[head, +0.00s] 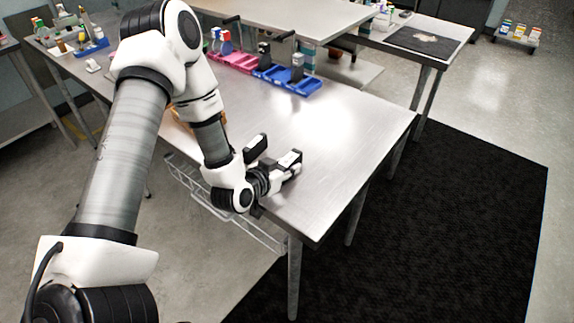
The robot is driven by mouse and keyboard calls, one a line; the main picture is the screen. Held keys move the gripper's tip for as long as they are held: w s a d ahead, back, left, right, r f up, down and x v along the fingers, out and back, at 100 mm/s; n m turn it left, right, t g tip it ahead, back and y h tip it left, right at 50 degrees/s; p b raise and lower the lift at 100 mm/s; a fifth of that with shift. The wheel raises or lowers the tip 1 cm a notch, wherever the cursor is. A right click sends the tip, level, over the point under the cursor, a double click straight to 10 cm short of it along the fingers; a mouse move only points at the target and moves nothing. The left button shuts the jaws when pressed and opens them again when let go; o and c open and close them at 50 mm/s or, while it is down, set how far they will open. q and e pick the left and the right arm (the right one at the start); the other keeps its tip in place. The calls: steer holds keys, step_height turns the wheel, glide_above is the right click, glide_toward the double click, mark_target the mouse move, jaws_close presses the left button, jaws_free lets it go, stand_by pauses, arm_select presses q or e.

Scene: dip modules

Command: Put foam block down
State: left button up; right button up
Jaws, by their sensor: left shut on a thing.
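My left gripper (277,156) is low over the near right part of the steel table (330,150), close to its front edge. Its two dark and white fingers stand apart, shut on the foam block. The block is hard to make out between the fingers, so its shape and any contact with the table cannot be told. My right gripper is not in view.
Blue trays (310,87) and a pink tray (238,66) with bottles stand at the table's back. An orange item (184,117) is partly hidden behind my left arm. The table right of the gripper is clear. A wire rack (215,205) hangs under the front edge.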

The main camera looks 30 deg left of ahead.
arm_select(q)
steer(key=shift+s+d+f, duration=0.1)
steer(key=shift+f, duration=0.05)
steer(key=o, duration=0.9)
steer(key=shift+o, duration=0.2)
